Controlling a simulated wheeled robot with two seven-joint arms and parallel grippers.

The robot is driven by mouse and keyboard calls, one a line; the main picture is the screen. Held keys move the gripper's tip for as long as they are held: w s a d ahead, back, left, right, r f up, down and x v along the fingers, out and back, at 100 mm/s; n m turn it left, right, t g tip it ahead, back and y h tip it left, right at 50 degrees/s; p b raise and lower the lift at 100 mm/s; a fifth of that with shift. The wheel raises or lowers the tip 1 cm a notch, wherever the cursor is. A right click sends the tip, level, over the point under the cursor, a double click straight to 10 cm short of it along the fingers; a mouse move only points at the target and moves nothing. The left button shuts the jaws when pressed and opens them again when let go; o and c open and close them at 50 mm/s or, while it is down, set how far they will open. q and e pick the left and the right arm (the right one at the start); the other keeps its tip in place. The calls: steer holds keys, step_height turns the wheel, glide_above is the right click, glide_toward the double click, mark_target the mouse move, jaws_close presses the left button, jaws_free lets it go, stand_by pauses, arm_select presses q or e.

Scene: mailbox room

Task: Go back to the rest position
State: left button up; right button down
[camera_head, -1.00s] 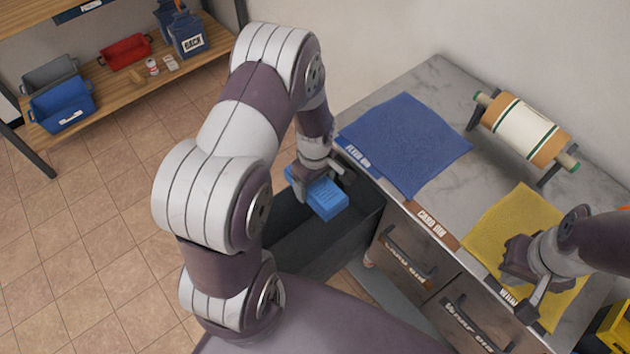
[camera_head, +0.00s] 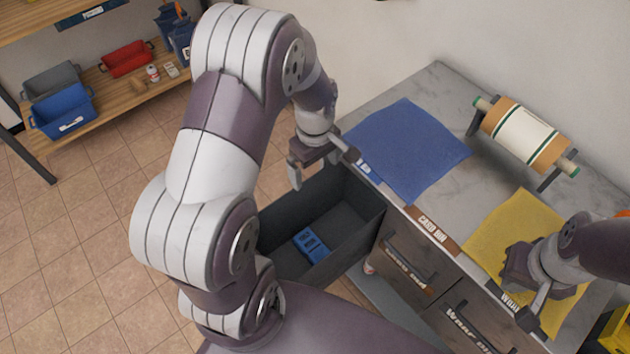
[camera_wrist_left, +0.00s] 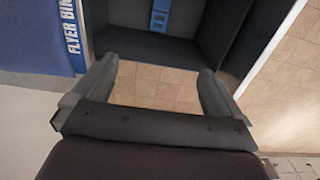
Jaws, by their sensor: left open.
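My left gripper (camera_head: 322,168) is open and empty above the back edge of the open flyer bin drawer. In the left wrist view its two fingers (camera_wrist_left: 157,90) stand wide apart with only floor between them. A blue packet (camera_head: 311,245) lies on the floor of the dark open drawer (camera_head: 345,225). The packet also shows in the left wrist view (camera_wrist_left: 160,16), beyond the fingers. My right gripper (camera_head: 525,285) is over the yellow mat (camera_head: 490,225) on the counter; whether its fingers are apart is unclear.
The marble counter (camera_head: 440,95) carries a blue mat (camera_head: 408,150) and a paper roll on a stand (camera_head: 525,130). Shut drawers (camera_head: 410,262) are below it. A wooden shelf (camera_head: 115,95) with several bins stands at the far left. Tiled floor between is clear.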

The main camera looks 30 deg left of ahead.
arm_select(q)
step_height(320, 180, up, 3)
steer(key=shift+r, duration=0.1)
stand_by(0.4)
steer(key=s+d+r+m, duration=0.1)
steer(key=s+d+m, duration=0.1)
steer(key=s+m, duration=0.2)
steer(key=s+d+r+m+t, duration=0.1)
steer(key=s+d+r+m, duration=0.1)
steer(key=s+m, duration=0.3)
steer(key=d+m, duration=0.1)
steer(key=m, duration=0.3)
steer(key=shift+d+m, duration=0.3)
steer(key=shift+m, duration=0.1)
steer(key=shift+r, duration=0.1)
steer(key=shift+s, duration=0.1)
